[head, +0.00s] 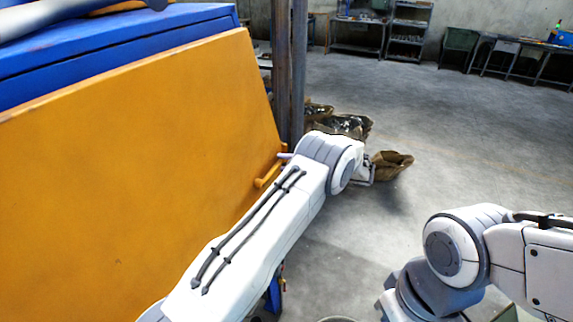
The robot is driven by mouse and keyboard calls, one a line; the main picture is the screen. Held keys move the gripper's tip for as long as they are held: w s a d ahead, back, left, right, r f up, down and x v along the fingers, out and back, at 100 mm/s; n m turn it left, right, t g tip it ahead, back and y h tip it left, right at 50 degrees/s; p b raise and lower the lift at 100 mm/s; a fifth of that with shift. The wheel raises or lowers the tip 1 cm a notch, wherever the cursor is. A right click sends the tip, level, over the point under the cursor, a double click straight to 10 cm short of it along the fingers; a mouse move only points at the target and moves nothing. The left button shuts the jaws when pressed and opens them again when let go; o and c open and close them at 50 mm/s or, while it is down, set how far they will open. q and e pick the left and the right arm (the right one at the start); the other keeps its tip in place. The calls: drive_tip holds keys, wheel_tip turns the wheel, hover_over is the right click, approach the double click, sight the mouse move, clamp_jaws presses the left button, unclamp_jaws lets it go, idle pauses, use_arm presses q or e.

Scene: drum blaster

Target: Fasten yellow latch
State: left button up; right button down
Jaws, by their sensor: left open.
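A large yellow panel (130,160) fills the left of the head view. A small yellow latch or handle (268,176) sits at its right edge, partly covered by my left arm. My left arm reaches up from the bottom, in front of the panel's right edge. My left gripper (366,174) shows only in small part beyond the arm's far joint, to the right of the latch. It is open, and no object is seen between its fingers. Whether the latch is fastened cannot be told. My right arm is at the lower right, and its gripper is out of view.
A blue machine body (110,52) rises behind the yellow panel. A dark metal post (290,70) stands just past the panel's right edge. Brown sacks (391,164) lie on the concrete floor beyond my left arm. Shelves (408,28) and benches line the far wall. The floor at right is open.

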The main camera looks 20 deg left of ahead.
use_arm(q)
drive_tip(key=b+v, duration=0.4)
drive_tip(key=v, duration=0.6)
drive_tip(key=s+d+f+n+h+b, duration=0.1)
drive_tip(key=s+d+n+h, duration=0.3)
drive_tip(key=s+n, duration=0.6)
drive_tip(key=s+d+f+n+h+b, duration=0.2)
drive_tip(key=s+n+h, duration=0.5)
drive_tip(key=s, duration=1)
drive_tip(key=s+d+f+n+g+h+b, duration=0.1)
drive_tip(key=s+d+n+h+b, duration=0.2)
drive_tip(key=s+n, duration=0.9)
drive_tip(key=s+d+h, duration=0.1)
drive_tip(key=d+h, duration=0.1)
drive_tip(key=d, duration=0.2)
drive_tip(key=shift+s+f+n+h, duration=0.2)
drive_tip(key=shift+s+n+h, duration=0.1)
drive_tip(key=shift+n+h, duration=0.1)
